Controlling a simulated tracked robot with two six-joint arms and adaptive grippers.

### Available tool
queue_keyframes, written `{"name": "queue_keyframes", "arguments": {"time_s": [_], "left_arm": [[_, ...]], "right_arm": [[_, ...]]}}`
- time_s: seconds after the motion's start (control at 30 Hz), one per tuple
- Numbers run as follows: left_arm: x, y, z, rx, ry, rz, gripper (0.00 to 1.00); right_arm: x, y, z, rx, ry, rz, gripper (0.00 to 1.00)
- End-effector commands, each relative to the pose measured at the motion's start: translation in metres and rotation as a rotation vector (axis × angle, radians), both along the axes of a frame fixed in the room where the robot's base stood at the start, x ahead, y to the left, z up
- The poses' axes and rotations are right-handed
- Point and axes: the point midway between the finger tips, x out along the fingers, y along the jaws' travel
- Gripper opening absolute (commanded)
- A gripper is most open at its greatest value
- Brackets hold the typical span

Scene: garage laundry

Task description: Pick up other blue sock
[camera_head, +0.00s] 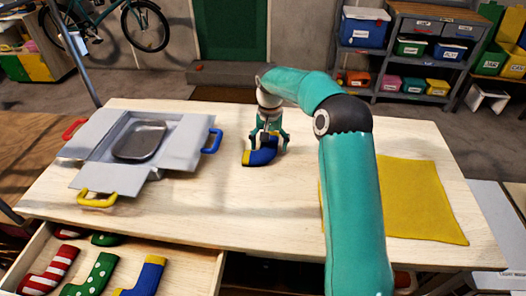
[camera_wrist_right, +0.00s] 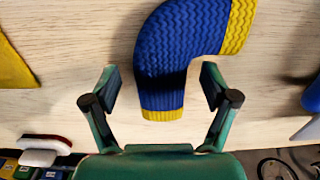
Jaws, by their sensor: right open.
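A blue sock (camera_head: 262,157) with yellow ends lies on the wooden table, near the middle. It also shows large in the right wrist view (camera_wrist_right: 180,50), with its ribbed knit and yellow bands. My right gripper (camera_head: 268,140) is right above the sock, pointing down. In the right wrist view my right gripper (camera_wrist_right: 160,85) is open, with one finger on each side of the sock's lower end; I cannot tell whether they touch it. Another blue sock (camera_head: 142,277) with a yellow cuff lies in the open drawer at the lower left. My left gripper is not in view.
A grey open box (camera_head: 97,155) with coloured handles and a dark tray (camera_head: 139,141) stands on the table's left. A yellow cloth (camera_head: 420,200) lies on the right. The drawer (camera_head: 185,262) also holds a red-striped sock (camera_head: 50,272) and a green dotted sock (camera_head: 97,274).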

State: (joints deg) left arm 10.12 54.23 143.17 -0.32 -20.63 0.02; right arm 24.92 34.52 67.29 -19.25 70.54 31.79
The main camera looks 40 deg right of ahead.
Motion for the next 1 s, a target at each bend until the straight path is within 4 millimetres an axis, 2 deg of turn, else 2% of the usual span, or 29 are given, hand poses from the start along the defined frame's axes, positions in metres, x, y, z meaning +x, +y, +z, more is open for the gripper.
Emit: {"name": "queue_keyframes", "arguments": {"time_s": [0.23, 0.6, 1.0], "left_arm": [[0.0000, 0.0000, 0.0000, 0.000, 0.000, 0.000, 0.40], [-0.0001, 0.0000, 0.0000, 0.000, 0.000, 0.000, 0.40], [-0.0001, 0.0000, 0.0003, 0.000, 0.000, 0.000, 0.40]], "right_arm": [[0.0001, -0.0002, -0.0019, -0.001, -0.001, 0.000, 0.85], [0.0005, 0.0002, -0.0018, 0.000, 0.000, 0.000, 0.24], [0.0012, 0.0006, 0.0039, -0.001, -0.002, 0.001, 0.23]]}}
